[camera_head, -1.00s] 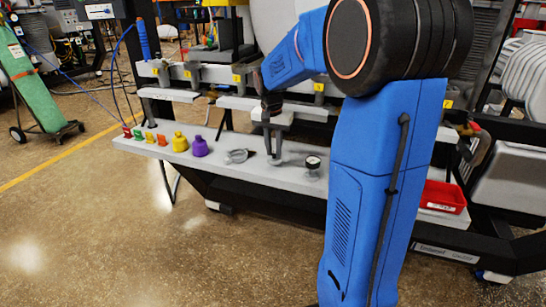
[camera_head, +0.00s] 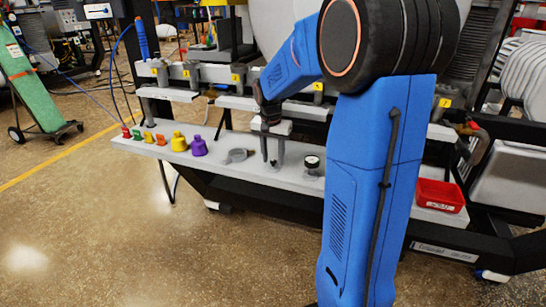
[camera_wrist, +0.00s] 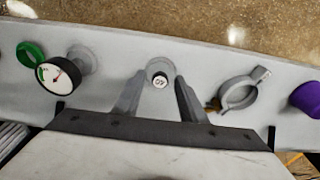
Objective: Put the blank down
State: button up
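The blank (camera_wrist: 159,66) is a grey round piece with a dark-rimmed white label reading "40". In the wrist view it sits on the light grey shelf (camera_wrist: 215,58), just beyond and between my fingertips. My gripper (camera_wrist: 158,84) is open, one finger on each side of the blank, with visible gaps. In the head view my gripper (camera_head: 272,158) points down over the shelf (camera_head: 222,162), its two fingers apart. The blank is too small and too covered there to make out clearly.
A grey clamp ring (camera_wrist: 239,94) lies right of the blank in the wrist view, with a purple piece (camera_wrist: 306,99) beyond it. A pressure gauge (camera_wrist: 60,74) and a green ring (camera_wrist: 31,54) are left. A red bin (camera_head: 440,195) stands right in the head view.

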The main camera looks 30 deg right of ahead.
aim_at(272, 168)
jog(key=shift+r, duration=0.1)
notch_tip(272, 168, up, 11)
jog(key=a, duration=0.1)
jog(key=s+a+n+t, duration=0.1)
jog(key=s+a+n, duration=0.2)
jog(key=s+a, duration=0.35)
jog(key=s+a+n+t, duration=0.1)
jog(key=s+a+n, duration=0.15)
jog(key=s, duration=0.65)
jog(key=s+a+f+n+t, duration=0.1)
jog(key=s+a+f+n, duration=0.1)
jog(key=s, duration=0.5)
jog(key=s+a+f+n+t+y, duration=0.1)
jog(key=s+a+f+n, duration=0.2)
jog(key=s, duration=0.4)
jog(key=shift+s+a+f, duration=0.35)
jog(key=shift+a+f, duration=0.05)
jog(key=shift+f, duration=0.45)
